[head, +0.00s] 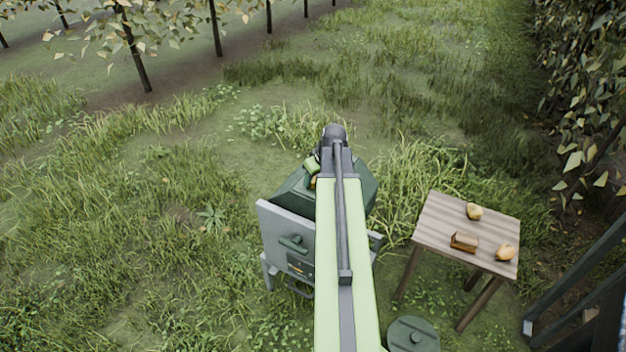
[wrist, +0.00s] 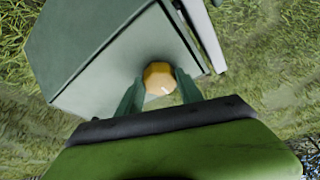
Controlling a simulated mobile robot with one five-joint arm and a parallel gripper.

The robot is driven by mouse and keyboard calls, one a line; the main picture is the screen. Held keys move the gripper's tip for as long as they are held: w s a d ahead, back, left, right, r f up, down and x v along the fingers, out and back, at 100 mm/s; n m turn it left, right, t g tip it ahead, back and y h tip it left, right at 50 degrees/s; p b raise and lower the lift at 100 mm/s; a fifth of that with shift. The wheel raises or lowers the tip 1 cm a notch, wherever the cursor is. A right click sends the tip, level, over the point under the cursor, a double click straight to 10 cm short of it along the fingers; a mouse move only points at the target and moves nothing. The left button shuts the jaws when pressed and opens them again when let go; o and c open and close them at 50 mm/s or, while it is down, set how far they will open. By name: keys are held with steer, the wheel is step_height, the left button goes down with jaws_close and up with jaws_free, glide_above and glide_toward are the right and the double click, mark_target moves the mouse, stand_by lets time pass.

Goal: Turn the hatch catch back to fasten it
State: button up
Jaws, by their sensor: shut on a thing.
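The orange-yellow faceted knob (wrist: 160,76), which looks like the hatch catch, sits on the side of a dark green box (wrist: 95,60). It has a small pale mark on its face. In the wrist view my gripper (wrist: 159,88) has one green finger on each side of the knob and is shut on it. In the head view the box (head: 359,192) is partly hidden behind my arm. Only a sliver of yellow shows there, beside my gripper (head: 313,168). Which way the catch is turned I cannot tell.
A grey panel (head: 275,222) with a green handle stands at the box's front. A round green lid (head: 412,335) is below. Grass lies left.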

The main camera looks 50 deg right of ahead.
steer(key=m+h, duration=0.1)
steer(key=m, duration=0.3)
steer(key=shift+a+g, duration=0.1)
steer(key=shift+g, duration=0.3)
steer(key=m, duration=0.2)
steer(key=m+g+h, duration=0.1)
steer(key=m, duration=0.1)
steer(key=shift+w+m+h, duration=0.15)
steer(key=shift+m+h, duration=0.15)
steer(key=shift+m, duration=0.1)
steer(key=m, duration=0.2)
steer(key=m+g, duration=0.1)
steer(key=m, duration=0.1)
steer(key=shift+w+m+g+h, duration=0.15)
steer(key=shift+m+g+h, duration=0.15)
steer(key=m+g, duration=0.1)
steer(key=m, duration=0.3)
steer(key=shift+g, duration=0.3)
steer(key=shift+m, duration=0.3)
steer(key=o, duration=1.3)
steer(key=shift+o, duration=0.2)
